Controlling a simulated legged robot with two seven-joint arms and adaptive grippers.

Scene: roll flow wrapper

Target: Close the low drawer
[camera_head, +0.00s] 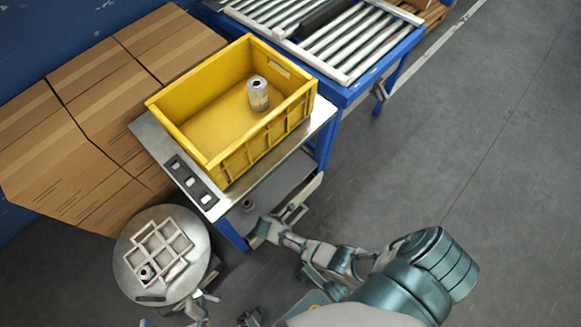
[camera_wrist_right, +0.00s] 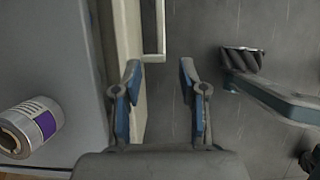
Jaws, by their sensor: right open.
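The low drawer (camera_head: 277,190) is under the metal-topped workbench and stands pulled out, with its grey floor showing. Its pale front panel (camera_wrist_right: 130,45) carries a handle (camera_wrist_right: 161,32), which shows at the top of the right wrist view. A can with a purple label (camera_wrist_right: 32,128) lies in the drawer in that view. My right gripper (camera_wrist_right: 160,85) is open and empty, close to the drawer front, with the handle ahead of its fingers. In the head view the right gripper (camera_head: 269,228) is at the drawer's near corner.
A yellow crate (camera_head: 218,153) holding a can (camera_head: 258,94) stands on the workbench. A round stool (camera_head: 125,248) with a divided rack (camera_head: 160,252) is at lower left. Cardboard boxes (camera_head: 95,120) fill the left. A roller conveyor (camera_head: 345,40) is behind. Floor at right is clear.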

